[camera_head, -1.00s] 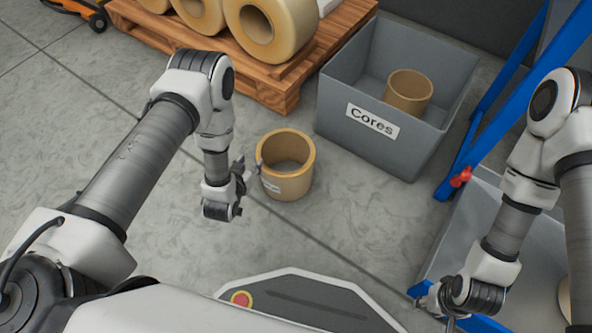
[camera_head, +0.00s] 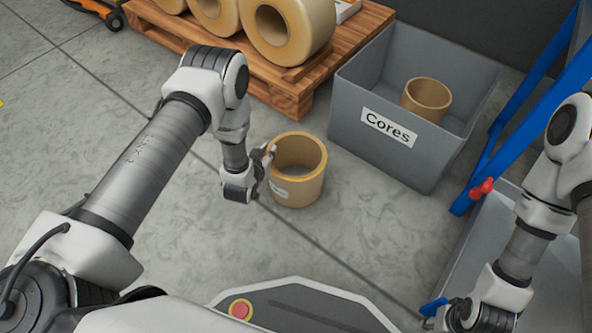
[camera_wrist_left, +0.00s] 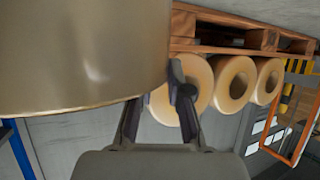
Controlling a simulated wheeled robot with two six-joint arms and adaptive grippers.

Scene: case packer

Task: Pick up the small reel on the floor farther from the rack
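The small reel (camera_head: 312,188), a tan hollow ring with a white label, stands upright on the floor left of the Cores bin. My left gripper (camera_head: 268,160) is at its left rim. In the left wrist view a large tan curved surface, seemingly this reel (camera_wrist_left: 80,50), fills the upper left. The fingers of my left gripper (camera_wrist_left: 158,95) are apart there; one partly disappears behind the reel's edge, the other is beside it. Whether they touch the wall is unclear. My right gripper (camera_head: 440,318) is at the lower right, its fingers too small to read.
A grey bin labelled Cores (camera_head: 455,150) holds a tan core (camera_head: 427,98). A wooden pallet (camera_head: 290,95) bears large rolls (camera_head: 290,30). The blue rack (camera_head: 505,125) with a grey shelf stands at the right.

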